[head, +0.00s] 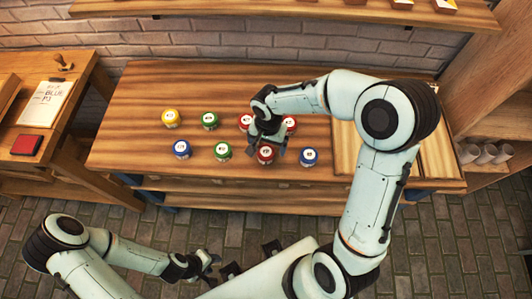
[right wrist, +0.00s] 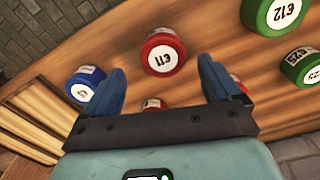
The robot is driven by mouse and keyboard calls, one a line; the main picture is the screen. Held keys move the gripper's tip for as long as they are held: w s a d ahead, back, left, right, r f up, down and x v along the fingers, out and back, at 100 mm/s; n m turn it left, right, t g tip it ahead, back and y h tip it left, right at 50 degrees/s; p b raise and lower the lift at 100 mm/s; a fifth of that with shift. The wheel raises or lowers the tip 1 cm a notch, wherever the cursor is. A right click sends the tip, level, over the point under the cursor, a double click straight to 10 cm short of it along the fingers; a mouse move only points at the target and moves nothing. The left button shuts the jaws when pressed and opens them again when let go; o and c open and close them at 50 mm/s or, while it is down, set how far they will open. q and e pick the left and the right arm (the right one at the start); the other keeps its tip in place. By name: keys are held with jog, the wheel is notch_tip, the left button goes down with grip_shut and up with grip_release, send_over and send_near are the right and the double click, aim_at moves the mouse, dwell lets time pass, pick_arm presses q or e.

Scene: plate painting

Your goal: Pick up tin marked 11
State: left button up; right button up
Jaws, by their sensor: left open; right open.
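The tin marked 11 (right wrist: 163,52) is red with a white label and stands upright on the table, beyond and between my right gripper's fingers in the right wrist view. In the head view this red tin (head: 265,157) is in the front row, partly covered by my right gripper (head: 267,143). The right gripper (right wrist: 163,88) is open and empty, above the table and apart from the tin. My left gripper (head: 212,269) is open and empty, low in front of the table.
Beside it stand a blue tin (head: 308,158) and a green tin marked 12 (right wrist: 275,14). Behind are two red tins, a green tin (head: 209,121) and a yellow tin (head: 171,119). Wooden boards (head: 425,150) lie at the table's right. The table's left end is clear.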

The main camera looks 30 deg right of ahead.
aim_at(266, 151)
jog(key=f, duration=0.4)
jog(key=shift+w+a+f, duration=0.1)
jog(key=shift+a+f, duration=0.1)
jog(key=shift+f, duration=0.15)
jog(key=c, duration=1.2)
jog(key=shift+r, duration=0.1)
